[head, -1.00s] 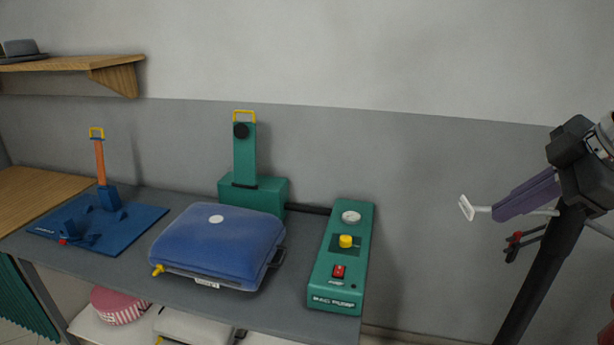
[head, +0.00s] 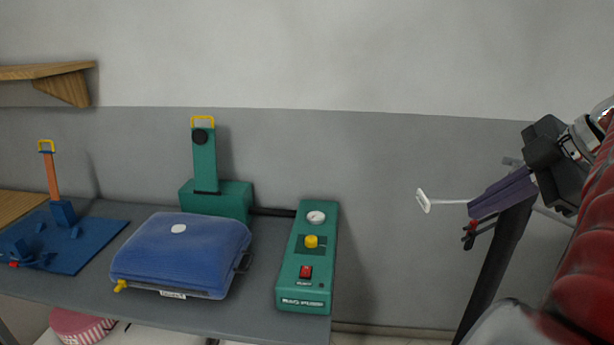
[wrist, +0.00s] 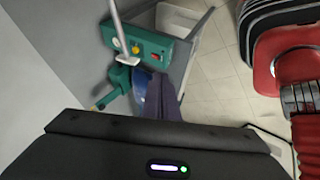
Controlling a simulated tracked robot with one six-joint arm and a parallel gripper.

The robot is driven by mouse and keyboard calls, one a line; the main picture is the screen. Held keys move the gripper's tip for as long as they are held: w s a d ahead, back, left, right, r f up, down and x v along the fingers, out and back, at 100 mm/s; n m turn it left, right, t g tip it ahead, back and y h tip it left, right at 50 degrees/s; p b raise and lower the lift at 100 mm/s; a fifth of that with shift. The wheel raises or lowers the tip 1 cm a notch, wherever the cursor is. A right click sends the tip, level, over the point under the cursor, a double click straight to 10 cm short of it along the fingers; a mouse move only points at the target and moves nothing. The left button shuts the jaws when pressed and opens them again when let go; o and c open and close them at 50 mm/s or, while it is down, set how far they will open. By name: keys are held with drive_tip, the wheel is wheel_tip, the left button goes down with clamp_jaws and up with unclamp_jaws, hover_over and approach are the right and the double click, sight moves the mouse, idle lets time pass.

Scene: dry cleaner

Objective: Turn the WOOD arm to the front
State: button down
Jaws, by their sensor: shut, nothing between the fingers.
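No WOOD label is readable in either view. A thin white rod with a flat white end plate (head: 424,200) reaches left beside a dark post (head: 490,270); it also shows at the top of the wrist view (wrist: 136,48). This may be the WOOD arm, but I cannot tell. My gripper (head: 474,209) has long purple fingers pointing left, shut and empty. In the head view they overlap the rod; I cannot tell whether they touch it. In the wrist view the fingertips (wrist: 163,78) lie below the end plate. The rod's root is hidden.
The bench at left holds a blue padded press (head: 185,250), a green control box (head: 305,265), a green upright unit (head: 215,200) and a blue plate with an orange upright (head: 53,178). A red and black lever (head: 470,235) sits by the post. Floor (wrist: 215,80) shows clear.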

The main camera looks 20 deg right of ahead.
drive_tip(key=w+f, duration=0.6)
drive_tip(key=w, duration=0.2)
drive_tip(key=shift+w+d+f, duration=0.15)
drive_tip(key=shift+w+f, duration=0.05)
drive_tip(key=shift+f, duration=0.1)
drive_tip(key=shift+d, duration=0.1)
idle(0.4)
